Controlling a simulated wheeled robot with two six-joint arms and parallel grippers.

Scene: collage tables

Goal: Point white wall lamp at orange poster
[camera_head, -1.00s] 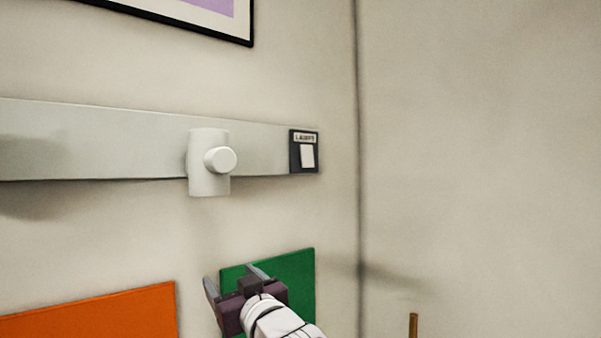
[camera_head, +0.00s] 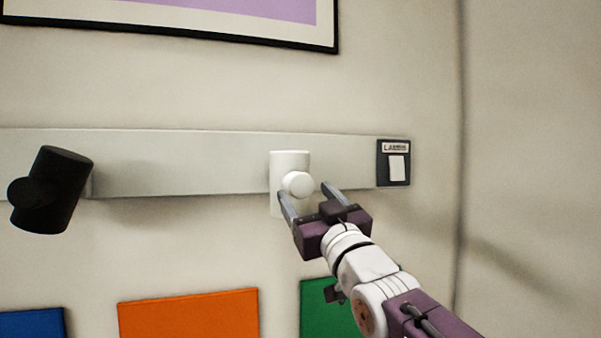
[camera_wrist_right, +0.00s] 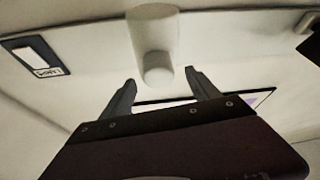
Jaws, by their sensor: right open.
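The white wall lamp (camera_head: 290,163) is a short white cylinder with a round knob, mounted on the grey wall rail. It also shows in the right wrist view (camera_wrist_right: 153,30), just beyond the fingertips. The orange poster (camera_head: 190,314) is on the wall below the rail, to the lower left of the lamp. My right gripper (camera_head: 306,193) is open and empty, with its fingers pointing up at the lamp's knob, one at each side in the picture. In the right wrist view my fingers (camera_wrist_right: 158,82) are apart, with the knob between and slightly beyond them. I cannot tell whether they touch it. My left gripper is out of view.
A black wall lamp (camera_head: 52,188) is on the rail (camera_head: 180,165) at the left. A light switch (camera_head: 394,163) is at the rail's right end. Blue (camera_head: 32,324) and green (camera_head: 318,305) posters flank the orange one. A framed picture (camera_head: 170,32) hangs above.

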